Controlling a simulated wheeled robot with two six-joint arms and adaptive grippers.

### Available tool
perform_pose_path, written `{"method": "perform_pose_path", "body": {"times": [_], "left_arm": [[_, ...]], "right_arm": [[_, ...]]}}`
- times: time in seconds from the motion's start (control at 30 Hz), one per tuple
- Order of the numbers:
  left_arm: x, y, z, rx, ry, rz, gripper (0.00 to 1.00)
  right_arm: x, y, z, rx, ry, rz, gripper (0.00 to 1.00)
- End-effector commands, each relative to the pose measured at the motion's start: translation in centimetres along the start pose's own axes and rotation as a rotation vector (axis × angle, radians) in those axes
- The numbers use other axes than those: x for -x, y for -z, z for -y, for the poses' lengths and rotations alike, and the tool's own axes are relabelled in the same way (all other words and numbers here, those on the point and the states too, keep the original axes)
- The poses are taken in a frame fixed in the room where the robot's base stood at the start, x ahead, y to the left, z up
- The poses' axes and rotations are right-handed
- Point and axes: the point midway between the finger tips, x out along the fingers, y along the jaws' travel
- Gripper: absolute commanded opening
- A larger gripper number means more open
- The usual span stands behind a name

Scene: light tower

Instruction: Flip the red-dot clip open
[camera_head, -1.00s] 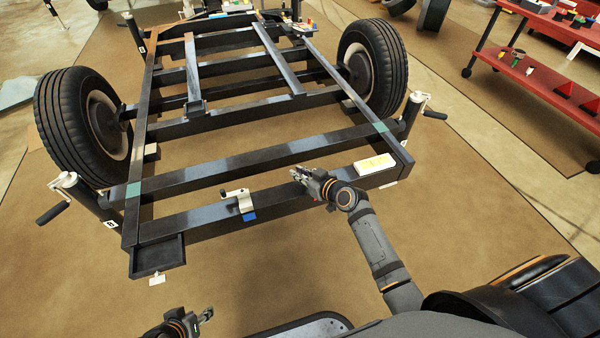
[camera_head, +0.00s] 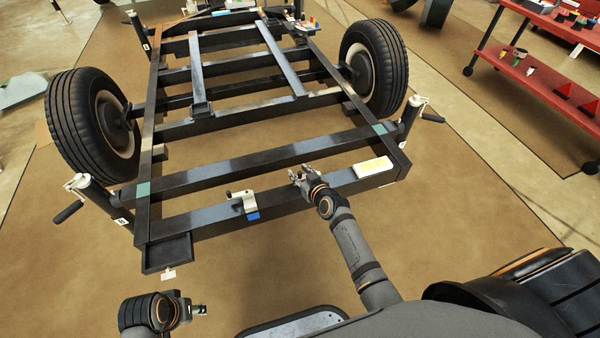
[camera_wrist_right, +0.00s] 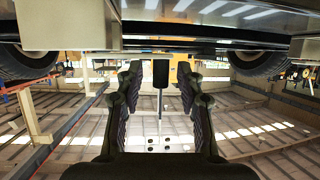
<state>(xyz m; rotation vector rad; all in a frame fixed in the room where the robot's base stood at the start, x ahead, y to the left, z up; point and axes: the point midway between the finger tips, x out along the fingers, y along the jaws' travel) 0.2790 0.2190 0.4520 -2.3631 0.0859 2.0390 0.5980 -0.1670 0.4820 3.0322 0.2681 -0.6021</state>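I cannot make out a red dot in either view. A white clip-like fitting (camera_head: 241,196) with a blue tag (camera_head: 253,215) sits on the near black crossbar of the trailer frame. My right gripper (camera_head: 304,172) is open at that crossbar, to the right of the fitting. In the right wrist view its fingers (camera_wrist_right: 160,100) stand wide apart. A dark upright piece (camera_wrist_right: 160,76) with a thin stem shows between them; I cannot tell what it is or whether it is touched. My left gripper (camera_head: 203,309) is at the bottom left, away from the frame.
The black trailer frame (camera_head: 230,161) has wheels left (camera_head: 85,125) and right (camera_head: 375,68). A crank jack (camera_head: 80,185) stands at its near left corner, another (camera_head: 412,108) at the right. A red cart (camera_head: 540,75) stands back right.

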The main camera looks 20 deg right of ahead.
Motion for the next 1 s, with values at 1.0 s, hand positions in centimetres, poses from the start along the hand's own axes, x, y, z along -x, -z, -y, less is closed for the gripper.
{"method": "perform_pose_path", "body": {"times": [1.0], "left_arm": [[0.0, 0.0, 0.0, 0.0, 0.0, 0.0, 0.4]], "right_arm": [[12.1, 0.0, 0.0, 0.0, 0.0, 0.0, 0.37]]}}
